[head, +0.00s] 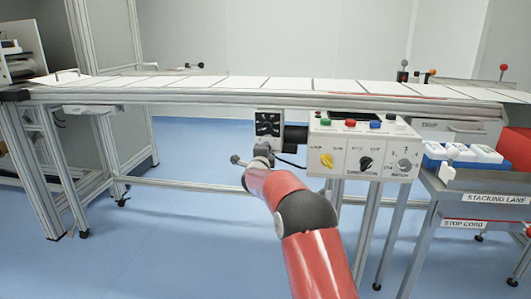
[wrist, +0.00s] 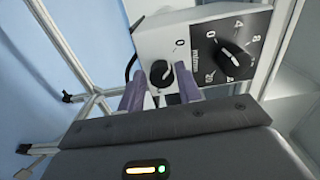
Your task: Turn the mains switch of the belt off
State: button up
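A small control box (wrist: 175,35) hangs under the belt; it also shows in the head view (head: 268,114). On its light face is a black rotary knob (wrist: 161,76) with a "0" above it, apparently the mains switch. Its pointer direction is hard to tell. My gripper (wrist: 160,70) is open, its two purple-grey fingers on either side of this knob, with a gap visible at each side. Whether the fingertips reach fully around it I cannot tell. In the head view my gripper (head: 262,152) is just below the box, its fingers mostly hidden.
A numbered black dial (wrist: 235,58) is on the box's adjoining dark face, close to the right finger. A larger panel (head: 362,152) with coloured buttons and yellow, black and grey knobs is to the right. The belt (head: 240,88) runs above. Blue-and-white trays (head: 463,153) stand farther right.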

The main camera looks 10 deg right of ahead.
jog(key=shift+o, duration=1.2)
jog(key=shift+s, duration=0.1)
jog(key=b+v, duration=0.1)
jog(key=v, duration=0.6)
jog(key=shift+s, duration=0.25)
jog(key=shift+a+r, duration=0.1)
